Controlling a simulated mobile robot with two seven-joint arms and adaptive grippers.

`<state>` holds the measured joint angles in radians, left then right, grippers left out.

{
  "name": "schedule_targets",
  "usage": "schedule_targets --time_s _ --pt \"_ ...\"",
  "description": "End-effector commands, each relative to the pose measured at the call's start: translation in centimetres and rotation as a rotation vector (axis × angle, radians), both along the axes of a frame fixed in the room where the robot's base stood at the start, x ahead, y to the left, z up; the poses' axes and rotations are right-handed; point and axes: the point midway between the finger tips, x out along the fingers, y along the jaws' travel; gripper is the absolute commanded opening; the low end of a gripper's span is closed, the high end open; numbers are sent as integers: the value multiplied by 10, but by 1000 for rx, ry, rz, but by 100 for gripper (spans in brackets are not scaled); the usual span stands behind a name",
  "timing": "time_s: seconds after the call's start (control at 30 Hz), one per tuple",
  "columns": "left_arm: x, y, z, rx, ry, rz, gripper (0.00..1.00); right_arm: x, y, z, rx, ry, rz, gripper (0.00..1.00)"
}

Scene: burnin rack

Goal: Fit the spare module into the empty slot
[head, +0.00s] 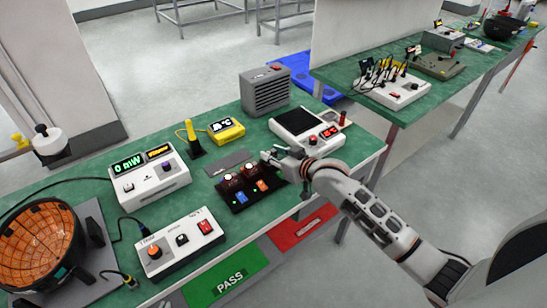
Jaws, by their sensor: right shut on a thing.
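A dark rack (238,207) sits on the green bench near its front edge. Two dark red-brown modules with pale round tops, a left one (232,181) and a right one (258,170), stand in it, behind a blue label and an orange label. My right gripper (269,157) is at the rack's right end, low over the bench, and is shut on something. The held thing is mostly hidden by the fingers, so I cannot tell its shape or whether it is in a slot. The empty slot cannot be made out. My left gripper is not in view.
A grey plate (227,162) lies behind the rack. A white tester (307,129) stands close behind my right gripper. A switch box (180,243), a power meter (150,183) and a yellow meter (226,130) stand around. Green PASS (206,291) and red (300,228) trays are in front.

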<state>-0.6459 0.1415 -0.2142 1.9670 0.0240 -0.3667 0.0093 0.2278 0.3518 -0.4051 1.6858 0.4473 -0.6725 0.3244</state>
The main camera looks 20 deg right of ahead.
Motion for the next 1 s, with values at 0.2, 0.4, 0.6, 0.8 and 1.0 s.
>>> schedule_targets --time_s 0.2,0.4,0.6,0.8,1.0 --pt "-2 1 -6 2 8 1 0 0 0 -11 0 -2 0 6" --pt "-4 1 -8 3 12 2 0 0 0 -11 -1 -1 0 6" --pt "-4 1 -7 3 12 2 0 0 0 -14 -1 -1 0 44" --pt "-3 1 -7 2 11 2 0 0 0 -14 -1 -1 0 44" --pt "-2 1 -5 1 8 3 0 0 0 -11 0 -2 0 44"
